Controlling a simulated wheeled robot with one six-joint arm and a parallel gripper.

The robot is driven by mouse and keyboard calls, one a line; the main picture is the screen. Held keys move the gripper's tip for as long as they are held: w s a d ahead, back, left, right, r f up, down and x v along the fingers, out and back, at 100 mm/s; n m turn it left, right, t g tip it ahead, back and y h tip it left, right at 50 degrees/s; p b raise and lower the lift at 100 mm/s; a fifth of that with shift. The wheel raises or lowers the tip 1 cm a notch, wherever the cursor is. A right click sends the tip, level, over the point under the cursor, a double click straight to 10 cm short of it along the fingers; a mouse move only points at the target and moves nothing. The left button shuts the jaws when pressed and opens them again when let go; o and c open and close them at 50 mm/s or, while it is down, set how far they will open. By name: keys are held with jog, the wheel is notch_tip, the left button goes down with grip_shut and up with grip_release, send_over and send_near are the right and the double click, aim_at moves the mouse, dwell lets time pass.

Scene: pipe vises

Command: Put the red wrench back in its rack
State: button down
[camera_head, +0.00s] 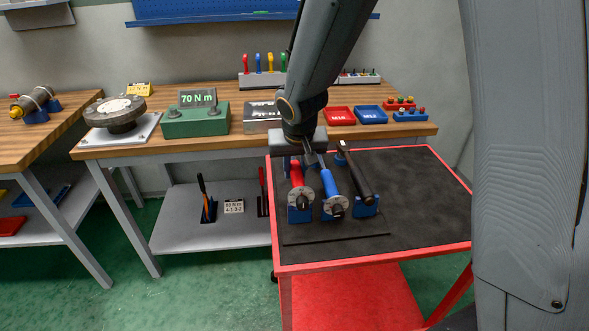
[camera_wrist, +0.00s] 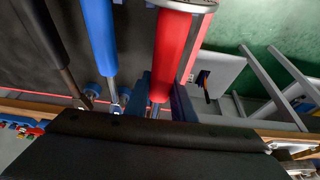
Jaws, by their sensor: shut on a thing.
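The red wrench (camera_head: 297,174) has a red handle and a round grey dial head over the leftmost blue rack cradle (camera_head: 300,214) on the trolley. I cannot tell whether its head rests in the cradle or is just above it. My gripper (camera_head: 298,160) is shut on the red wrench near the end of its handle. In the wrist view, the red handle (camera_wrist: 171,50) runs between the two dark blue fingers of my gripper (camera_wrist: 161,95). The gripper body hides part of the wrench's far end in the head view.
A blue wrench (camera_head: 330,183) and a black-handled wrench (camera_head: 357,178) lie close by on the right, in blue cradles. The black mat (camera_head: 420,190) of the red trolley is clear to the right. Behind stands a wooden bench (camera_head: 235,140) with a green torque tester (camera_head: 195,123).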

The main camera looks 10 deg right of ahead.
aim_at(296, 169)
jog(key=shift+f+b, duration=1.95)
jog(key=shift+b, duration=0.3)
dwell(2.5)
jog(key=c, duration=1.4)
grip_release()
jog(key=shift+c, duration=0.2)
jog(key=shift+v, duration=3.95)
